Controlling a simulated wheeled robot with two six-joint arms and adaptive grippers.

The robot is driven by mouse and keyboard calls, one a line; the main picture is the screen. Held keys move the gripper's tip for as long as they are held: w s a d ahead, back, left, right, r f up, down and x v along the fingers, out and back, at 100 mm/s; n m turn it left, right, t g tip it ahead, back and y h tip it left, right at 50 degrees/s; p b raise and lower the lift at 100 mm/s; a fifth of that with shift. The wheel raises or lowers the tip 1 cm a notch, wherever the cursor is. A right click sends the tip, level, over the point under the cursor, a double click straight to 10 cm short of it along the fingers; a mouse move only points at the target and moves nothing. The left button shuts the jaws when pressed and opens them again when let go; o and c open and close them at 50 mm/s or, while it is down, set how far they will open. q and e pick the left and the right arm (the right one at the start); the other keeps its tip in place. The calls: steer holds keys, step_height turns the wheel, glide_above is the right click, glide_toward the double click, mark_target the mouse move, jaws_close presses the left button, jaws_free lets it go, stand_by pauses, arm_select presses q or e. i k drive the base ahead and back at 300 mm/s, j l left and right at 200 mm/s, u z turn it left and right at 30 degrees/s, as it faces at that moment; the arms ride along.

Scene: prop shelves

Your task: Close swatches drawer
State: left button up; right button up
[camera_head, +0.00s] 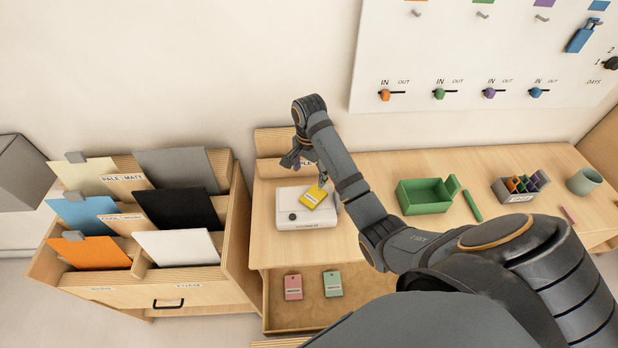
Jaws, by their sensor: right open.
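An open wooden drawer (312,314) sticks out below the desk at the lower middle. A pink card (293,287) and a green card (333,283) lie in it. My arm hides its right part, and its front edge is mostly hidden or out of frame. My right gripper (307,170) is open, pointing down over the back of the desk, well behind the drawer. It is above or just behind a white box (298,217) with a yellow card (312,196) on top. I cannot tell whether it touches anything. My left gripper is not in view.
A wooden rack (240,225) with coloured sheets stands left of the desk, its black-handled drawer (168,304) low in front. A green open box (420,197), a small divided holder (521,187) and a cup (584,181) stand on the right of the desk.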

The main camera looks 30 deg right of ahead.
mark_target(362, 283)
steer(key=k+j, duration=1.05)
steer(key=k, duration=0.3)
